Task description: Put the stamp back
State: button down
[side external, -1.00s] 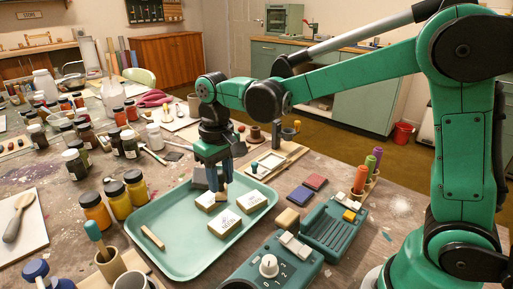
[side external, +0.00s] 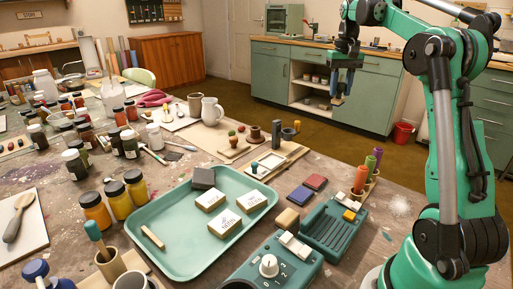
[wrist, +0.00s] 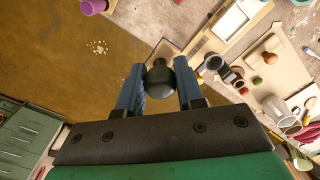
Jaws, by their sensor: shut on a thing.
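My gripper (side external: 340,88) is raised high beyond the far right edge of the table, in front of the green cabinets. In the wrist view its two blue fingers (wrist: 160,92) are closed on a dark round knob, the handle of the stamp (wrist: 160,80). The stamp's lower part is mostly hidden behind the knob. A wooden rack (side external: 268,161) with a white-framed pad and upright dark holders stands at the table's far edge. It also shows in the wrist view (wrist: 203,47), to the upper right of the stamp and apart from it.
A green tray (side external: 180,255) holds several pale blocks, a dark block (side external: 204,178) and a wooden stick. Blue and red pads (side external: 301,193), a teal device (side external: 330,230) and coloured sticks (side external: 361,178) stand nearer. A white jug (side external: 212,110) stands behind the rack.

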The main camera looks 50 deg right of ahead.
jog(key=shift+s+d+f, duration=0.15)
jog(key=shift+s+d, duration=0.1)
jog(key=shift+d, duration=0.05)
notch_tip(320, 180, down, 19)
jog(key=shift+f, duration=0.2)
jog(key=shift+f, duration=0.1)
jog(key=c, duration=0.6)
grip_release()
jog(key=shift+o, duration=0.3)
notch_tip(320, 180, up, 12)
jog(key=w+a+r+n+t+h, duration=0.1)
jog(key=a+r+n+t, duration=0.1)
jog(key=a, duration=0.6)
jog(key=w+a+r+n+t, duration=0.1)
jog(key=w+a+n, duration=0.1)
jog(key=a, duration=0.6)
jog(key=s+a+f+n+t, duration=0.1)
jog(key=s+a+n+t, duration=0.1)
jog(key=a, duration=0.4)
jog(key=s+a+f+n+t+y, duration=0.1)
jog(key=s+a+f+n+t, duration=0.1)
jog(key=a, duration=0.5)
jog(key=shift+s+a+f+n, duration=0.25)
jog(key=shift+s+n, duration=0.15)
jog(key=shift+s, duration=0.2)
